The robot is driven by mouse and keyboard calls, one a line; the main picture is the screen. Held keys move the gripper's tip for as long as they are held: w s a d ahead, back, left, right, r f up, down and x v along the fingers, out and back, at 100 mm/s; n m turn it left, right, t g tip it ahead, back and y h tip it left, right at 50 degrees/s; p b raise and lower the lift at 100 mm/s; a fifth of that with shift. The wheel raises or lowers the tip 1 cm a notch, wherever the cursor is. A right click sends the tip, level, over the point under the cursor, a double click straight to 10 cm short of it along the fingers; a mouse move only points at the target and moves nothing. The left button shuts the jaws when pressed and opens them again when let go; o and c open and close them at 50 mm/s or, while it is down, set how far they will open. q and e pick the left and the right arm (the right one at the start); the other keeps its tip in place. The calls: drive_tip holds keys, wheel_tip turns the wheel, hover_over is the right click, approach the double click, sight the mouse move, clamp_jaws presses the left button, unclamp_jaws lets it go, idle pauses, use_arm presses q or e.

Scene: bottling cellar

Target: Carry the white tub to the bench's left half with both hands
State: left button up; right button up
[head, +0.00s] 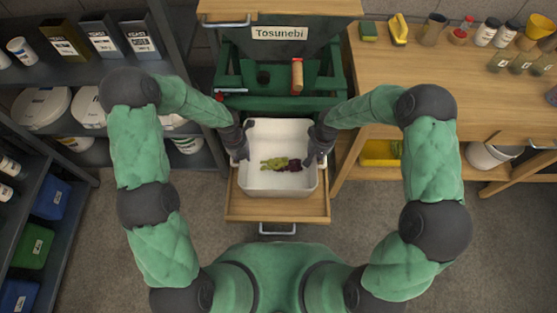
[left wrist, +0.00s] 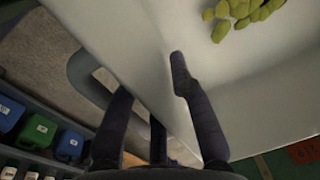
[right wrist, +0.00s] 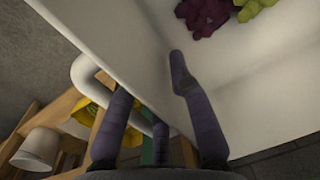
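The white tub (head: 283,186) is in the middle of the head view, over an open wooden drawer. Green grapes (head: 270,163) and dark red grapes (head: 293,166) lie on its floor. My left gripper (head: 240,148) is at its left wall, with one finger inside and the others outside; the left wrist view shows this wall between the fingers (left wrist: 150,75). My right gripper (head: 321,148) straddles the right wall the same way, as the right wrist view shows (right wrist: 146,75). Both look shut on the walls. Whether the tub rests in the drawer or hangs above it is hidden.
The wooden bench (head: 400,85) is at the right, its left part mostly clear beyond a sponge (head: 369,31) and a yellow item (head: 398,28). Jars and bottles stand along its back and right. A green machine (head: 330,100) is behind the tub; shelves (head: 195,155) stand left.

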use_arm(q)
drive_tip(key=shift+f, duration=0.4)
use_arm(e)
drive_tip(key=shift+f, duration=0.4)
use_arm(q)
clamp_jaws()
use_arm(e)
clamp_jaws()
use_arm(q)
drive_tip(key=shift+r, duration=0.2)
use_arm(e)
drive_tip(key=shift+r, duration=0.2)
